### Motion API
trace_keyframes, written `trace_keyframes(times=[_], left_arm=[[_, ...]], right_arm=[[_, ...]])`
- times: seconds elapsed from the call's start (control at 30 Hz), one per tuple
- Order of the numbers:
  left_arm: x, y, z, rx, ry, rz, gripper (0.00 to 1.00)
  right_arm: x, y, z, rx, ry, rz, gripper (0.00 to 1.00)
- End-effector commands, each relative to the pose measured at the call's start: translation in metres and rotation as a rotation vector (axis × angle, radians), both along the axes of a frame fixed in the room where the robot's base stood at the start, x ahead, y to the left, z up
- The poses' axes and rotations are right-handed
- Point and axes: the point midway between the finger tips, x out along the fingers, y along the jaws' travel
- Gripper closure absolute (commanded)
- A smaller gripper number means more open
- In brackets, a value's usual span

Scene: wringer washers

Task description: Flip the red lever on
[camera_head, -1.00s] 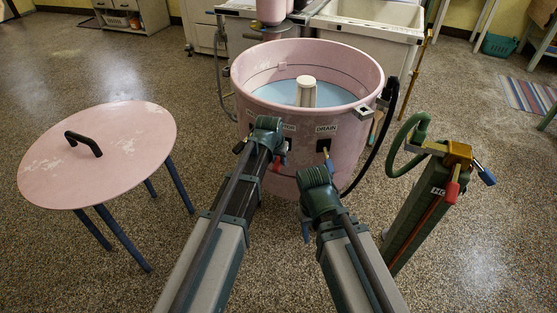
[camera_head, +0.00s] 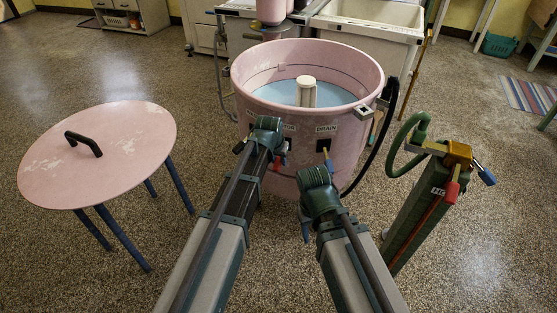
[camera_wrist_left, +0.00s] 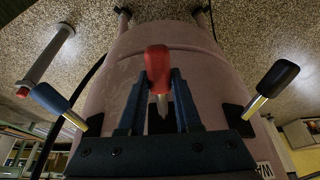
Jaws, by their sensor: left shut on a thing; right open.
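The red lever (camera_wrist_left: 158,65) is on the side of the pink washer tub (camera_wrist_left: 200,75), between a blue-handled lever (camera_wrist_left: 58,105) and a black-handled lever (camera_wrist_left: 272,86). In the head view the red lever (camera_head: 284,158) shows just right of my left gripper (camera_head: 272,152), partly hidden by it. My left gripper is shut on the red lever, its two fingers (camera_wrist_left: 158,98) on either side of it. My right gripper (camera_head: 306,230) is open and empty, pointing down in front of the tub, with its fingers only partly visible.
A pink round lid (camera_head: 120,160) lies on a blue-legged stand at the left. A green post (camera_head: 415,215) with red and blue handles stands at the right. A black hose (camera_head: 383,140) hangs at the tub's right side.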

Motion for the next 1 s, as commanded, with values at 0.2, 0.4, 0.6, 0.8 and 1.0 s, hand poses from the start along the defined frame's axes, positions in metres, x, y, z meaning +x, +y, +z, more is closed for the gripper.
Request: trace_keyframes(times=[0.2, 0.4, 0.6, 0.8, 1.0], left_arm=[[0.001, 0.0, 0.004, 0.006, 0.024, 0.0, 1.0], [0.006, -0.002, 0.021, 0.048, 0.209, -0.001, 1.0], [0.006, -0.001, 0.029, 0.092, 0.396, -0.001, 1.0], [0.003, -0.001, 0.032, 0.11, 0.48, 0.0, 1.0], [0.001, -0.001, 0.032, 0.112, 0.484, 0.0, 1.0]], right_arm=[[0.0, 0.0, 0.006, 0.001, 0.0, 0.0, 0.5], [0.0, 0.001, 0.034, 0.003, 0.001, -0.001, 0.5], [0.0, 0.001, 0.046, 0.003, 0.001, -0.001, 0.5], [0.0, 0.001, 0.048, 0.003, 0.001, -0.001, 0.5], [0.0, 0.001, 0.047, 0.003, 0.001, -0.001, 0.5]])
